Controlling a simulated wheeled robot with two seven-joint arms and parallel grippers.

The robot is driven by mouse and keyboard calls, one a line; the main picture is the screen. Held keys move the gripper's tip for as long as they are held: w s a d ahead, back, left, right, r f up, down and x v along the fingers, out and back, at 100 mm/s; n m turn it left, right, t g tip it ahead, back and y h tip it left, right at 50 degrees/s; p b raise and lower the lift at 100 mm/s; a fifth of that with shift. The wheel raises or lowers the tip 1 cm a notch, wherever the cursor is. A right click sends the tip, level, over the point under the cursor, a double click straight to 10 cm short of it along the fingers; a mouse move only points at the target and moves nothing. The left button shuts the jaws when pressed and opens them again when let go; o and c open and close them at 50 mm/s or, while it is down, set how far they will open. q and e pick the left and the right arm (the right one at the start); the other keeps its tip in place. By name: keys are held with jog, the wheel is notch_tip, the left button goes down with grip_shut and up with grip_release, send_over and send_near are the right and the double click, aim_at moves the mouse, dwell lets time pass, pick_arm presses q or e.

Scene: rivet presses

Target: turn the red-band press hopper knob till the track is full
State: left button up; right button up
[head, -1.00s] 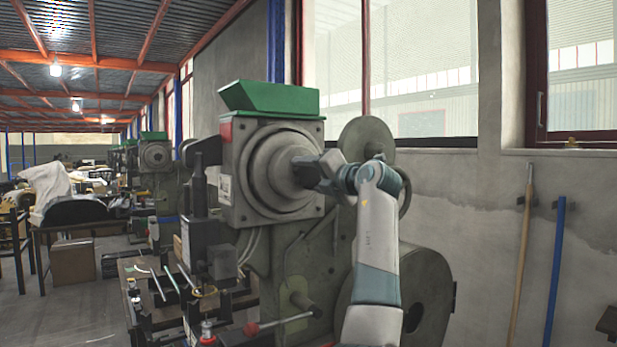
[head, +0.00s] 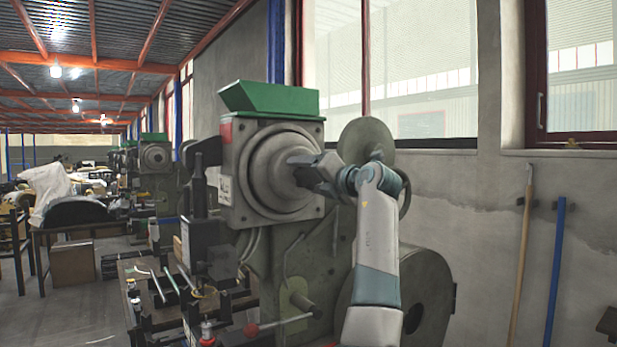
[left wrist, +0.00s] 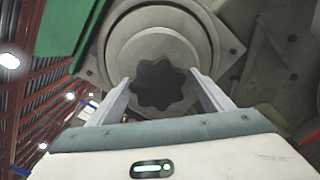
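The near press (head: 262,215) has a green hopper (head: 270,98) on top and a red patch (head: 226,131) at its upper left corner. Its round grey hopper face (head: 262,175) carries the knob, which my gripper hides in the head view. In the left wrist view the knob (left wrist: 160,86) is dark and star-shaped. My left gripper (head: 302,170) points at the face from the right. In the left wrist view its fingers (left wrist: 160,78) stand apart, one on each side of the knob, with slight gaps. I cannot make out the track's fill. My right gripper is out of view.
A grey disc (head: 367,142) and a large reel (head: 432,290) stand right of the press. A bench with tools (head: 165,285) is at lower left. More presses (head: 155,160) stand behind. A wooden pole (head: 522,250) and a blue pole (head: 555,270) lean on the right wall.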

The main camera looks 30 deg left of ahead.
pick_arm(q)
jog(key=shift+r, duration=0.1)
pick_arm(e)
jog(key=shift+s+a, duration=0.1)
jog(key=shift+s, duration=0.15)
pick_arm(q)
jog(key=shift+s+d, duration=0.2)
jog(key=shift+d, duration=0.25)
jog(key=shift+b+v, duration=0.5)
jog(key=shift+v, duration=0.6)
jog(key=b, duration=0.3)
send_near(311, 176)
jog(key=v, duration=0.6)
jog(key=shift+s+d, duration=0.15)
jog(key=shift+d, duration=0.05)
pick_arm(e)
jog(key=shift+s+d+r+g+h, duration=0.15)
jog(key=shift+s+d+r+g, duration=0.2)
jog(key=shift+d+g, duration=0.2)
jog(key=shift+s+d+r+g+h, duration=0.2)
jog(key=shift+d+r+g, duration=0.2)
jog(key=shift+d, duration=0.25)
